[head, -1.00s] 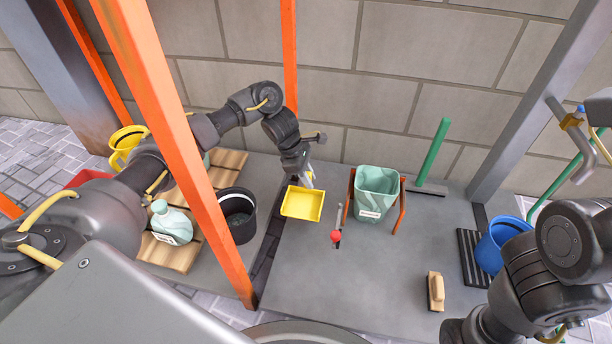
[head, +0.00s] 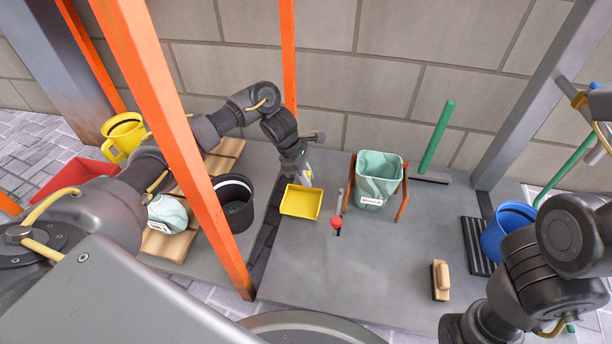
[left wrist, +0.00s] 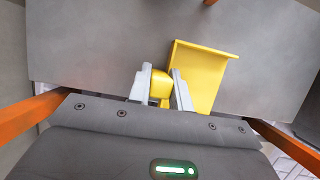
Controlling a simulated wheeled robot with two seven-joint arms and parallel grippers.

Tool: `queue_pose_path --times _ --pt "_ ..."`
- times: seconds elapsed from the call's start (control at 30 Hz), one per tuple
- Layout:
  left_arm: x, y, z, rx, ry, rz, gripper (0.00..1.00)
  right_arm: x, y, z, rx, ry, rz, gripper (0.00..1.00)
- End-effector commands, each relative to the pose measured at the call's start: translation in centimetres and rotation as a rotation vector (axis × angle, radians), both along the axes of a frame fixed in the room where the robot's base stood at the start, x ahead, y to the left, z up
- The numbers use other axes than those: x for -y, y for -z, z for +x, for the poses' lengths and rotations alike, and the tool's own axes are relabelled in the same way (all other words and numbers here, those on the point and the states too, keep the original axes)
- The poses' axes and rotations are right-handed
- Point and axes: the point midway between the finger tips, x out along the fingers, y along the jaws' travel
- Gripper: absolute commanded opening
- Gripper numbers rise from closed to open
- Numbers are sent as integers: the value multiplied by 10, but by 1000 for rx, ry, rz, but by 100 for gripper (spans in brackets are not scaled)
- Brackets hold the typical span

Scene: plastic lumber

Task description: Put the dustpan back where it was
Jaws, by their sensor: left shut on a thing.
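The yellow dustpan (head: 301,202) hangs at my left gripper (head: 304,178), over the left edge of the grey platform. In the left wrist view, my left gripper (left wrist: 165,92) is shut on the dustpan's yellow handle, and the pan (left wrist: 203,75) extends to the right of the fingers. I cannot tell whether the pan touches the platform. My right arm's dark links show at the lower right in the head view, but its gripper fingers are not visible.
A mint bucket (head: 377,180) stands in an orange-legged stand, beside a red-knobbed lever (head: 337,222). A black bucket (head: 233,203) is left of the dustpan. An orange post (head: 180,150) rises close to my left arm. A brush (head: 440,280) lies front right; the platform's front middle is clear.

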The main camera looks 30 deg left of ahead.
Motion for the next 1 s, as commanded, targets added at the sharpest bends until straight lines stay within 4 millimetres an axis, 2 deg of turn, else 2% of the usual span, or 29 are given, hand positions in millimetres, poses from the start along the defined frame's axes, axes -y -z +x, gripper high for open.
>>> queue_pose_path --times 0.67,0.7,0.87,1.0 --pt "0 13 0 0 0 -1 0 0 12 0 3 0 -1 36" --pt "0 12 0 1 0 -1 24 0 11 0 3 1 -1 36" --pt "0 12 0 0 0 0 45 0 11 0 3 1 -1 36" --pt "0 12 0 0 0 0 46 0 11 0 3 1 -1 36"
